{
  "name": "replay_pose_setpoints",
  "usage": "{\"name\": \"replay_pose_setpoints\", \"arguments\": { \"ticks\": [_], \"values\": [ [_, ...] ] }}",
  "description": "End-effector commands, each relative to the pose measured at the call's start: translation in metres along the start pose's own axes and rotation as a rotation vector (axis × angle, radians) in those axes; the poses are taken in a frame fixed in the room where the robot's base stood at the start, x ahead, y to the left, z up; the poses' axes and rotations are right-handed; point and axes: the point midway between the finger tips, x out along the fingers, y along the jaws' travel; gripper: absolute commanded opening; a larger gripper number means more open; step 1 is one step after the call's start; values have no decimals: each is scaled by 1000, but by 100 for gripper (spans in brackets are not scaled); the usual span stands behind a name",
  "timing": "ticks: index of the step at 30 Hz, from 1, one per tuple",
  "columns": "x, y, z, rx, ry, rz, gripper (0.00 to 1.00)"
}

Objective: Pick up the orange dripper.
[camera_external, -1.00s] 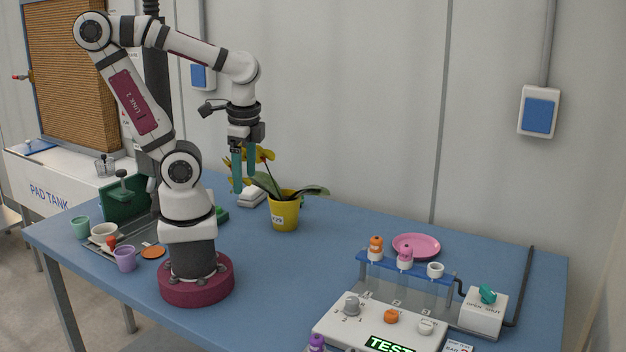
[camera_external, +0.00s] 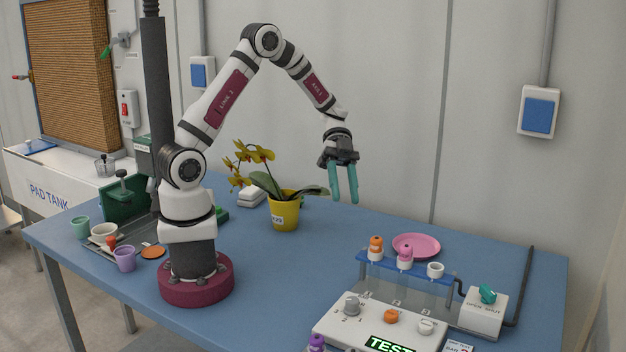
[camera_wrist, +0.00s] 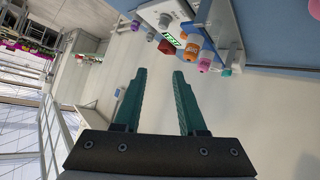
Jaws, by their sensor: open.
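The orange dripper (camera_external: 376,248) stands upright at the left end of the blue rack (camera_external: 408,270), beside a pink-capped dripper (camera_external: 405,256). In the wrist view an orange cap (camera_wrist: 192,50) shows near the top, beyond the fingertips. My gripper (camera_external: 345,201) is open and empty, with its teal fingers pointing down. It is in the air, above and a little left of the rack, well clear of the orange dripper. The fingers also show in the wrist view (camera_wrist: 159,72).
A white cap (camera_external: 435,270) sits at the rack's right end. A control box (camera_external: 382,325) with an orange knob stands in front, and a pink saucer (camera_external: 416,240) lies behind. A yellow orchid pot (camera_external: 285,213) is at left. The mid-table is clear.

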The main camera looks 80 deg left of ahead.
Motion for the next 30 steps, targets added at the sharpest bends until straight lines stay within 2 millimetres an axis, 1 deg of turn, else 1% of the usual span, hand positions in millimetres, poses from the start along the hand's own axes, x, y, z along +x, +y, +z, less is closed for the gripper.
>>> {"name": "replay_pose_setpoints", "arguments": {
  "ticks": [1,3,5,6,8,12,15,18,20,24,27,30],
  "values": [
    [-3,-18,10,71,76,-35,40],
    [-6,-35,19,164,147,-83,40],
    [-7,-43,22,209,177,-110,40],
    [-3,-46,22,223,185,-116,40],
    [10,-47,19,230,189,-118,40],
    [52,-50,10,228,186,-113,40],
    [76,-53,6,228,185,-114,40],
    [91,-54,3,227,185,-115,40],
    [97,-55,2,227,184,-116,40],
    [125,-57,-2,226,184,-113,40],
    [141,-59,-6,227,184,-114,40],
    [147,-60,-7,227,183,-117,40]
  ]
}}
